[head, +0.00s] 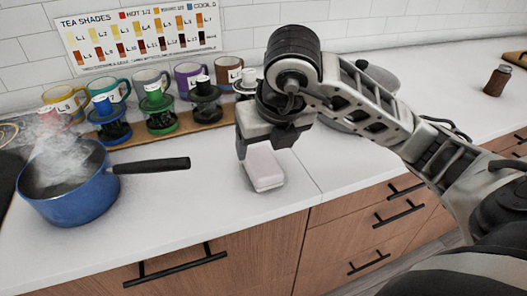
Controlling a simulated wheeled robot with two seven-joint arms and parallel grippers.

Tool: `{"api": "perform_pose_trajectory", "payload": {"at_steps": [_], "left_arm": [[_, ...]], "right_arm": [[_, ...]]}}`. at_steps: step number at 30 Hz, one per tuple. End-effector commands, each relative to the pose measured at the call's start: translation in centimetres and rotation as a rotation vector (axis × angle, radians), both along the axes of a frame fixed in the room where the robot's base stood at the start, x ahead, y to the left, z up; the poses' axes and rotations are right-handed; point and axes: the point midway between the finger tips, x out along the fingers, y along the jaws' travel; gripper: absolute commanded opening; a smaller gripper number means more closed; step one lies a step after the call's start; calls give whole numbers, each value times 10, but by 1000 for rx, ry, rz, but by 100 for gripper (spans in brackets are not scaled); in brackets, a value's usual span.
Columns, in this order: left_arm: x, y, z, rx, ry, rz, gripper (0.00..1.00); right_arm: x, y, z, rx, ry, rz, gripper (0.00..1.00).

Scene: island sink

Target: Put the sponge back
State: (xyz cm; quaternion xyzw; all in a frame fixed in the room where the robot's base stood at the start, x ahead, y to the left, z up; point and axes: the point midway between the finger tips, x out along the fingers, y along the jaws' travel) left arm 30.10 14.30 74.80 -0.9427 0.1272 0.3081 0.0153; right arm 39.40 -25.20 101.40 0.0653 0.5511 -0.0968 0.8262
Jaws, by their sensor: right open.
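The sponge looks like a pale pinkish-white block (263,170) near the front edge of the white counter. My right gripper (268,146) points down at the block's far end, with its jaws open. One finger shows at the left of the block's top end; the other is harder to make out. I cannot tell whether the fingers touch the block. My left gripper is not in view.
A blue pot (70,205) steams at the left, its black handle (152,165) reaching toward the block. Several mugs and coloured drippers stand along a wooden board (175,128) at the back. A metal bowl-like vessel (378,76) is partly behind my arm. A brown jar (497,80) stands far right.

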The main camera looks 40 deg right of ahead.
Motion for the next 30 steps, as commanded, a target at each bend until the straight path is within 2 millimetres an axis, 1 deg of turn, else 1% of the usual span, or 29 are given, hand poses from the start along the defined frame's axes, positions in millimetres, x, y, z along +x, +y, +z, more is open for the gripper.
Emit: {"api": "perform_pose_trajectory", "payload": {"at_steps": [1,3,6,9,16,30], "left_arm": [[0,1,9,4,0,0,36],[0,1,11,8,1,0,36],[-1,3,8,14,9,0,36],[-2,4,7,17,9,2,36],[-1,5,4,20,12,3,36],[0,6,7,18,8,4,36]], "right_arm": [[-3,-1,18,-6,-6,-1,74],[-9,0,28,-6,-4,-2,74],[-13,2,39,-4,-4,-1,74],[-17,3,45,-3,-1,-2,74],[-19,4,47,-1,1,-3,74],[-19,4,47,-1,1,-2,74]]}}
